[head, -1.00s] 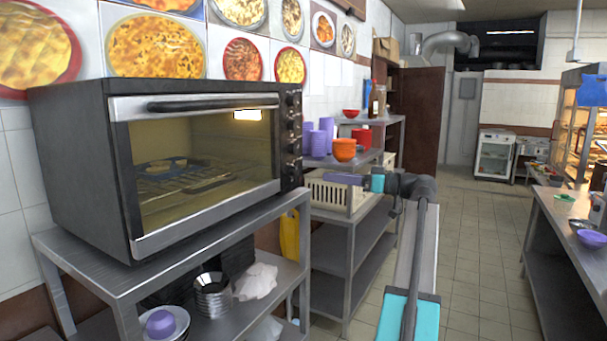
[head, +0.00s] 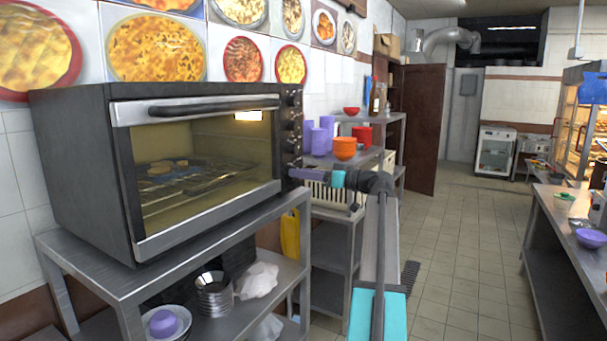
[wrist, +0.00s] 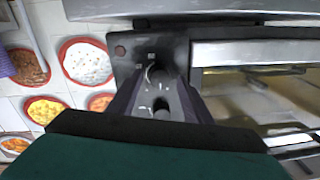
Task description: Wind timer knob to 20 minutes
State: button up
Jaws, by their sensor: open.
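The black oven (head: 70,150) stands on a metal shelf, its glass door shut, with a column of dark knobs (head: 294,124) on its right-hand panel. I cannot tell which is the timer knob or read its marks. My gripper (head: 294,173) is at the lower part of that panel, beside the lower knobs; contact cannot be made out. In the wrist view my gripper (wrist: 160,82) is open, its dark fingers either side of a round knob (wrist: 160,72). A second dark knob (wrist: 162,106) shows between them, closer to the camera. Their pointers are too blurred to read.
The metal shelf (head: 75,262) below the oven holds bowls and a white bag. Behind my arm stand a cream basket (head: 325,195), purple cups and an orange bowl (head: 345,148). The tiled floor (head: 455,260) is clear to the right, up to a counter (head: 570,220).

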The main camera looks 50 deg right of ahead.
jog(key=c, duration=1.1)
jog(key=shift+o, duration=0.2)
